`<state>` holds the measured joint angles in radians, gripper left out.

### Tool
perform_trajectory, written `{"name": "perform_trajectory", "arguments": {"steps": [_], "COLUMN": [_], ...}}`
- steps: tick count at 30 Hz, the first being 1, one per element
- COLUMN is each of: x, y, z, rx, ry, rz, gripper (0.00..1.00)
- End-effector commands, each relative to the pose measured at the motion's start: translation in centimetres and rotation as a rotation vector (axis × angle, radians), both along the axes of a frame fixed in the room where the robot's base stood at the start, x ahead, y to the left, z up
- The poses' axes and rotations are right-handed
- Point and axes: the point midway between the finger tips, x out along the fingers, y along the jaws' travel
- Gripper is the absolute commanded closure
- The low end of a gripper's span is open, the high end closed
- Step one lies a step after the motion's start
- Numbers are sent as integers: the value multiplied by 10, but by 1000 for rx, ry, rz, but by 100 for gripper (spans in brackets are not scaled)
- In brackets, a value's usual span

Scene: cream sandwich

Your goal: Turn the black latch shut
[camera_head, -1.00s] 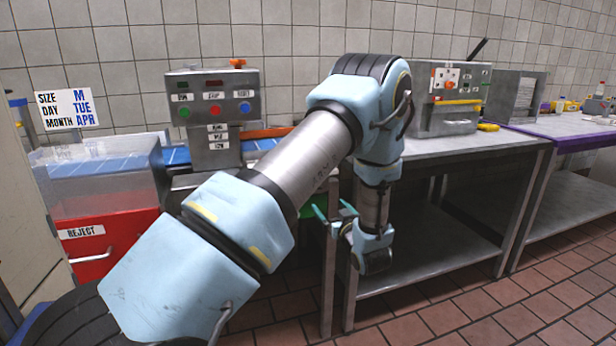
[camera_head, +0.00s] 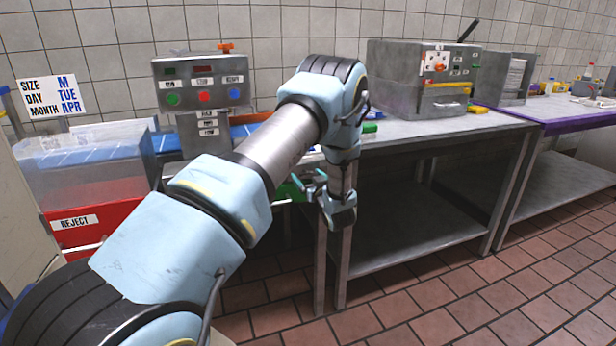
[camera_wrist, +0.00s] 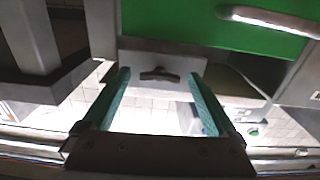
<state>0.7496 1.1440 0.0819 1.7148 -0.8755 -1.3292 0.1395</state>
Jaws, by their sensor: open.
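The black latch (camera_wrist: 159,74) is a small dark bar on a grey plate (camera_wrist: 135,58), lying roughly crosswise in the wrist view, below a green panel (camera_wrist: 210,22). My gripper (camera_wrist: 159,82) is open, with one teal finger on each side of the latch in the picture. Whether the fingers reach the latch in depth cannot be told; I see no contact. In the head view my gripper (camera_head: 303,181) is beside the left end of the metal table, by a green surface (camera_head: 289,190). The latch cannot be made out there.
A pale handle (camera_wrist: 268,20) juts from the green panel. A grey post (camera_wrist: 30,35) stands at left in the wrist view. In the head view, the metal table (camera_head: 440,125) carries a grey machine (camera_head: 400,85). A red reject bin (camera_head: 80,225) stands left.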

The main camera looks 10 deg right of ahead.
Motion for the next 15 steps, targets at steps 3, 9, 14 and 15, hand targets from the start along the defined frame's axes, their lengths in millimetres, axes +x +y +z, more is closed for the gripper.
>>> {"name": "perform_trajectory", "arguments": {"steps": [3, 9, 14, 15], "x": [0, 0, 0, 0], "y": [0, 0, 0, 0], "z": [0, 0, 0, 0], "rx": [0, 0, 0, 0], "ry": [0, 0, 0, 0], "rz": [0, 0, 0, 0], "gripper": [7, 23, 41, 46]}}
